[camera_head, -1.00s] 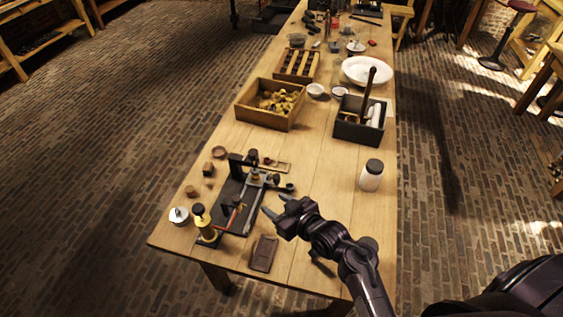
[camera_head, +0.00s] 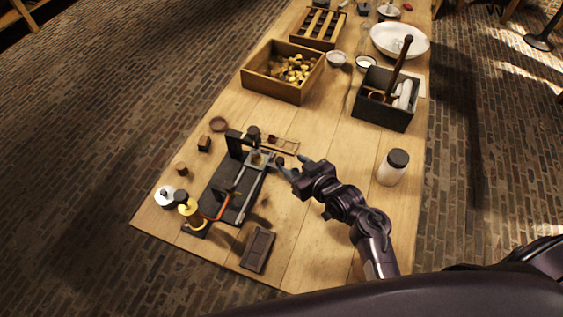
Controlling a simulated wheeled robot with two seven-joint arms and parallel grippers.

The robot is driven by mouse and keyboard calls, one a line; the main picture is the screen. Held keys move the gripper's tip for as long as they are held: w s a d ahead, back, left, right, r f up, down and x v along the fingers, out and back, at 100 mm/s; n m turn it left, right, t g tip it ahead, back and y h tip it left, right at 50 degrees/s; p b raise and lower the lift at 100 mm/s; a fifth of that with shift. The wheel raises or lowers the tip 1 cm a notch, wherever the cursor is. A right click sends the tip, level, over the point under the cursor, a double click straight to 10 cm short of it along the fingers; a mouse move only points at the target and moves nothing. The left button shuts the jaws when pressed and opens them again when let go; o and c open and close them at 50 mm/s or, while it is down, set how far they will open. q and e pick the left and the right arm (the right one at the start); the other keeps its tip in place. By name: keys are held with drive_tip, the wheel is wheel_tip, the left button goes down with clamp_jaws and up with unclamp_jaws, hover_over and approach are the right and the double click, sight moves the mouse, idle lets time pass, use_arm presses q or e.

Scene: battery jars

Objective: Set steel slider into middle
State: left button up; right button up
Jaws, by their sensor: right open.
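A dark apparatus board (camera_head: 222,188) lies near the left front of the table, with a steel rail (camera_head: 252,198) along its right side. A small steel block, seemingly the slider (camera_head: 258,157), is at the rail's far end; its exact outline is too small to tell. My right gripper (camera_head: 291,163) is open, just right of the block, with its fingers pointing toward it. I cannot tell whether a finger touches it. My left gripper is not in view.
A brass cylinder (camera_head: 192,213) stands at the board's near left corner. A dark flat case (camera_head: 258,250) lies in front. A white jar with a dark lid (camera_head: 391,168) stands to the right. A wooden box of brass pieces (camera_head: 283,90) and a dark tool box (camera_head: 384,112) stand farther back.

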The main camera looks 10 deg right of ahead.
sight(281, 160)
wheel_tip(281, 160, down, 3)
drive_tip(key=shift+w+b, duration=0.15)
drive_tip(key=shift+b, duration=0.75)
drive_tip(key=shift+w+d+f, duration=0.1)
drive_tip(key=shift+f, duration=0.1)
drive_tip(key=shift+w+a, duration=0.25)
drive_tip(key=shift+w, duration=0.25)
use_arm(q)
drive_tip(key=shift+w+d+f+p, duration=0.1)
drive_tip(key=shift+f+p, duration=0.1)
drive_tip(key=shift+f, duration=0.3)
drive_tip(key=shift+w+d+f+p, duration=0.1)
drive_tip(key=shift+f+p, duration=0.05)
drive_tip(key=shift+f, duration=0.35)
use_arm(e)
drive_tip(key=x, duration=0.6)
drive_tip(key=shift+w+a+f, duration=0.1)
drive_tip(key=shift+w+f, duration=0.05)
drive_tip(key=shift+f, duration=0.05)
drive_tip(key=shift+c, duration=0.3)
clamp_jaws()
